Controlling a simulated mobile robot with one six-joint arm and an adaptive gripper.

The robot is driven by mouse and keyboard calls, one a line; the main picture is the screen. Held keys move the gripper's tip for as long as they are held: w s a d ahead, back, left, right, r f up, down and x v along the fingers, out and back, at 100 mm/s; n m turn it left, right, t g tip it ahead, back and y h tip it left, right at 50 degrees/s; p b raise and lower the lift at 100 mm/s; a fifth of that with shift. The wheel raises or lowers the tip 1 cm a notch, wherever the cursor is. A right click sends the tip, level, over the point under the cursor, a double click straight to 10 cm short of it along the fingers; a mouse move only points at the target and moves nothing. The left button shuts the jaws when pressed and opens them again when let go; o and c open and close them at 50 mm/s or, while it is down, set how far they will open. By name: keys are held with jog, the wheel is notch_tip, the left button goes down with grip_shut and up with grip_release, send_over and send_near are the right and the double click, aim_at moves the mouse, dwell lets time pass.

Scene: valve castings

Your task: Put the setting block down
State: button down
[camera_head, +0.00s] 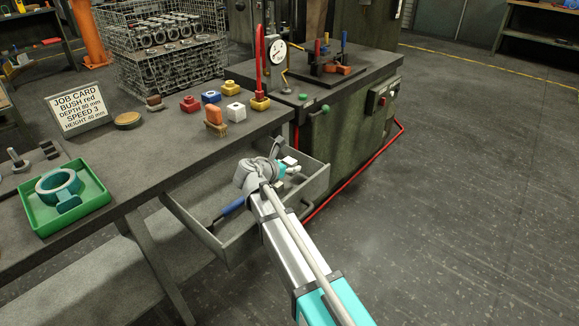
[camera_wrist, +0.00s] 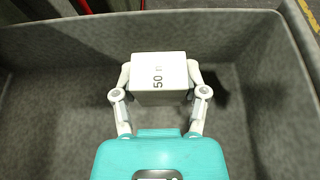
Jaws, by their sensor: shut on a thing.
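The setting block (camera_wrist: 158,72) is a white block printed "50 m", with the rest of the print cut off in the wrist view. My gripper (camera_wrist: 160,90) is shut on it, one finger on each side. In the head view my gripper (camera_head: 287,170) is over or inside the open grey drawer (camera_head: 195,232) under the bench, and a white part of the block (camera_head: 290,160) shows beside it. The drawer floor and walls surround the block in the wrist view. I cannot tell whether the block touches the drawer floor.
A blue-handled tool (camera_head: 230,209) lies in the drawer. On the bench stand a job card (camera_head: 81,98), red, blue, white, yellow and orange pieces, and a green tray (camera_head: 90,208) with a teal casting (camera_head: 60,188). A machine cabinet (camera_head: 345,125) stands at the drawer's right. Floor at right is clear.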

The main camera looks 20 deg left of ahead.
jog(key=shift+f+b, duration=0.5)
jog(key=shift+f, duration=0.05)
jog(key=shift+c, duration=0.6)
grip_release()
jog(key=shift+r, duration=0.15)
jog(key=shift+r+p, duration=0.6)
jog(key=shift+p, duration=0.15)
jog(key=p+v, duration=0.4)
jog(key=v, duration=0.8)
jog(key=shift+f, duration=0.15)
